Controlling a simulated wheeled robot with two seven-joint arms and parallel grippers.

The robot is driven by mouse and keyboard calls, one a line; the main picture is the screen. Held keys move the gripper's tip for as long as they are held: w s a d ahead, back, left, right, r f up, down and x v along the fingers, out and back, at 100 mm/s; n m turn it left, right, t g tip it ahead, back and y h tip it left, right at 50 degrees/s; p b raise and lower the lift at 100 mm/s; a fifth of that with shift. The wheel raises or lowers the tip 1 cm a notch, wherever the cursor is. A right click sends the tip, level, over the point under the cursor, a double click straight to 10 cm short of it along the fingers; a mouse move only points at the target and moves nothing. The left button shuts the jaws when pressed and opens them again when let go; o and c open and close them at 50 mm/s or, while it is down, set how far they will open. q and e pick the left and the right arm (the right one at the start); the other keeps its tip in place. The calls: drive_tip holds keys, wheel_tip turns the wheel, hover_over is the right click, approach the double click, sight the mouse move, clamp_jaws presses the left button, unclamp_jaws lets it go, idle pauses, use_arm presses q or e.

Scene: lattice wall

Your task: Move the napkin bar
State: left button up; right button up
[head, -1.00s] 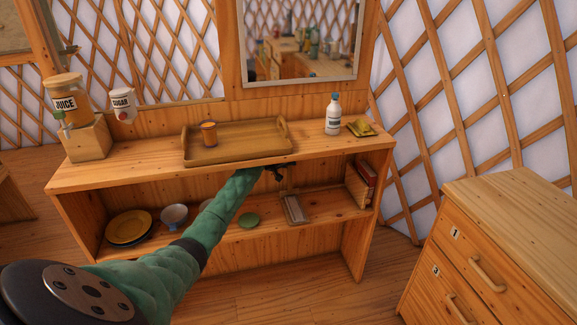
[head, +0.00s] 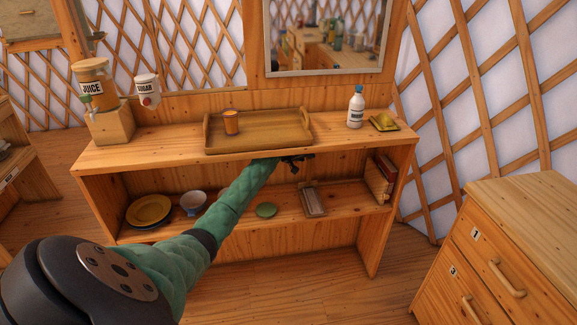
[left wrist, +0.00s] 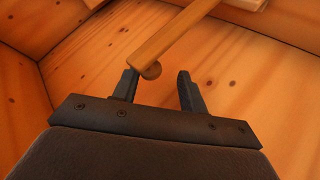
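A napkin holder (head: 314,201) with pale napkins lies on the lower shelf (head: 340,206), right of the green dish. At this size its bar cannot be made out clearly in the head view. My left gripper (head: 297,162) is just under the top board's front edge, above and slightly left of the holder. In the left wrist view, the left gripper (left wrist: 160,85) is open with nothing gripped. A wooden bar (left wrist: 175,38) with a rounded end slants in from the top, its end near the left finger; I cannot tell whether it touches. My right gripper is not in view.
A tray (head: 285,145) with an orange cup (head: 231,122) stands above on the top board. The lower shelf also holds a green dish (head: 265,210), a bowl (head: 193,201), yellow plate (head: 150,209) and books (head: 385,178). A drawer cabinet (head: 510,250) stands right.

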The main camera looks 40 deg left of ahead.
use_arm(q)
drive_tip(key=s+a+b, duration=0.1)
drive_tip(key=s+a, duration=0.1)
drive_tip(key=s, duration=1)
drive_tip(key=shift+s+r+b, duration=0.3)
drive_tip(key=shift+s+b, duration=0.05)
drive_tip(key=shift+b, duration=0.05)
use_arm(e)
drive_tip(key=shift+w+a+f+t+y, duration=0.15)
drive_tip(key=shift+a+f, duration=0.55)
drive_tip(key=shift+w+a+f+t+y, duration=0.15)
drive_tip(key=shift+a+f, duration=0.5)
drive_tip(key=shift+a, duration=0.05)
